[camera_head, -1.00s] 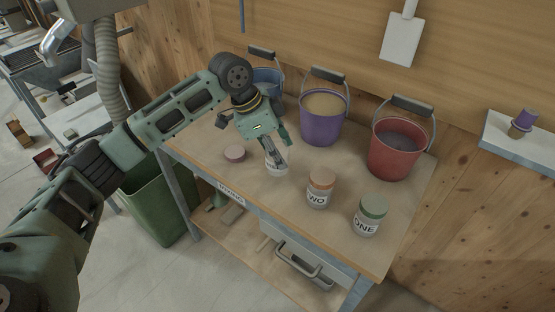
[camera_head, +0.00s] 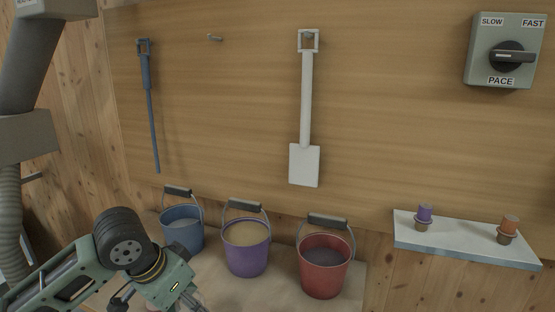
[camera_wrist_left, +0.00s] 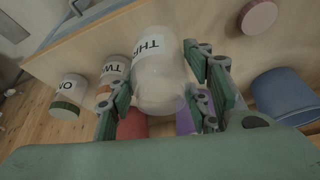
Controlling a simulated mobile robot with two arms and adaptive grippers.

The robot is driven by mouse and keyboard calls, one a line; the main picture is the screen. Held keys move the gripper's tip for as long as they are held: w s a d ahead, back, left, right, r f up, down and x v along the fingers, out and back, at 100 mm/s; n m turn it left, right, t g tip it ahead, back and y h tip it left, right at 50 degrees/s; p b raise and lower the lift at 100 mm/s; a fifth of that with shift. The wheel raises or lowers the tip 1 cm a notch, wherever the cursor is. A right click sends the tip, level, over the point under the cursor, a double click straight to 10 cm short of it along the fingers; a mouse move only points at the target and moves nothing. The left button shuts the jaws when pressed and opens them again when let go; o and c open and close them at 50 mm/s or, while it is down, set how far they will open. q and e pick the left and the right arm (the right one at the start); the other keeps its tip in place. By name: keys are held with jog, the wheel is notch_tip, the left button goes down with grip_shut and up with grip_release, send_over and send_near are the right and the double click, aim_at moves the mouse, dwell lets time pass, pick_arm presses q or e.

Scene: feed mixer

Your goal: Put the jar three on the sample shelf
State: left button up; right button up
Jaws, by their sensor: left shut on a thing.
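Jar three (camera_wrist_left: 158,75), a clear open jar with a white label starting "THR", is between the fingers of my left gripper (camera_wrist_left: 160,100) in the wrist view. The gripper is shut on it. In the head view my left gripper (camera_head: 186,294) is at the bottom edge, in front of the buckets, and the jar is mostly cut off or hidden there. I cannot tell how far the jar is above the bench. The sample shelf (camera_head: 460,251), a pale wall ledge, is at the right, well away from the gripper. My right gripper is not in view.
Blue (camera_head: 182,240), purple (camera_head: 247,262) and red (camera_head: 323,278) buckets stand along the wall. Jar two (camera_wrist_left: 114,70), jar one (camera_wrist_left: 70,93) and a loose pink lid (camera_wrist_left: 258,17) are on the bench. Purple-topped (camera_head: 424,215) and orange-topped (camera_head: 508,228) pieces stand on the shelf; its middle is clear.

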pick_arm(q)
jog(key=s+a+n+y, duration=0.1)
jog(key=s+n+y, duration=0.1)
jog(key=s+n, duration=0.5)
jog(key=shift+f+t+y, duration=0.3)
jog(key=shift+f+t, duration=0.1)
jog(key=shift+a, duration=0.1)
jog(key=shift+f, duration=0.1)
